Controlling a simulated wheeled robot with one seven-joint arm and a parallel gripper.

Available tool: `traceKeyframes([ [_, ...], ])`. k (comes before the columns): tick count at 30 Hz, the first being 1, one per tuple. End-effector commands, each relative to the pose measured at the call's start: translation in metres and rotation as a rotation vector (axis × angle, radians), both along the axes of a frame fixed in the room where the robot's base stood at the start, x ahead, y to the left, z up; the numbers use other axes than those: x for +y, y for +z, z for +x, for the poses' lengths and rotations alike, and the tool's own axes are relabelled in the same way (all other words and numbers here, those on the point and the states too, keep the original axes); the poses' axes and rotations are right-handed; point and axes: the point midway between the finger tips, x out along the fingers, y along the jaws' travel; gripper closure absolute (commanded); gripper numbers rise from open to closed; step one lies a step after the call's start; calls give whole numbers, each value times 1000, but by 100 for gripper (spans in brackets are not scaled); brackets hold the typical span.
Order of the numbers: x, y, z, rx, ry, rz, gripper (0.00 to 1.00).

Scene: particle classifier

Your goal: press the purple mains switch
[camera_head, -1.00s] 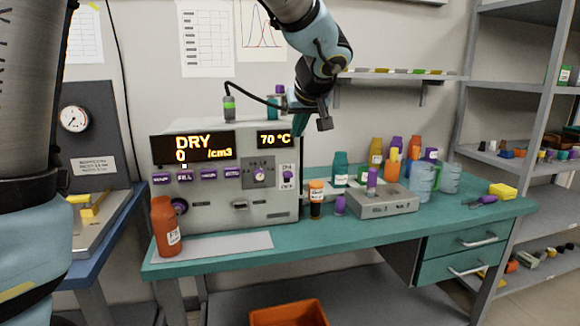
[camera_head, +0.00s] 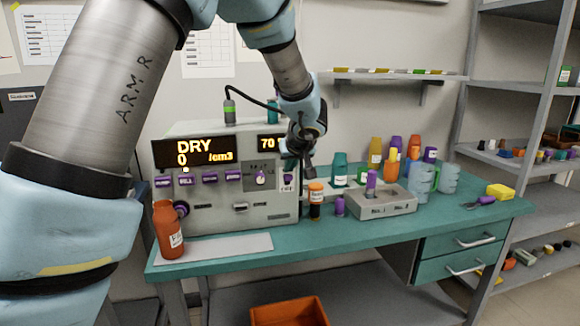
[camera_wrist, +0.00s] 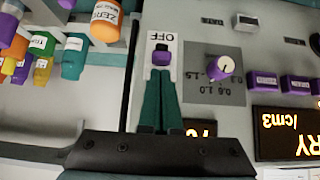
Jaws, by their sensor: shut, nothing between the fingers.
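The purple mains switch (camera_wrist: 162,56) sits on a white plate on the grey instrument's front, beside an OFF label (camera_wrist: 160,37). In the head view, the switch (camera_head: 288,179) is at the panel's right end, close by my gripper (camera_head: 293,162). In the wrist view, the teal fingers of my gripper (camera_wrist: 161,74) are together and empty. Their tips line up with the switch; I cannot tell whether they touch it. The instrument (camera_head: 220,209) shows a lit DRY 0 /cm3 display (camera_head: 193,153). Its temperature display (camera_head: 270,144) is partly hidden by my arm.
A dial (camera_wrist: 222,66) and purple buttons (camera_wrist: 262,80) are beside the switch. An orange-capped bottle (camera_head: 316,197) stands just right of the instrument, near a grey block (camera_head: 385,206). An orange bottle (camera_head: 168,230) stands at front left.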

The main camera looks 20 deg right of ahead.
Motion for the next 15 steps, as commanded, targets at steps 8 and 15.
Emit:
traceKeyframes([
  [8,0,-6,0,0,-1,-2,100],
  [15,0,-9,0,-1,-1,-2,100],
])
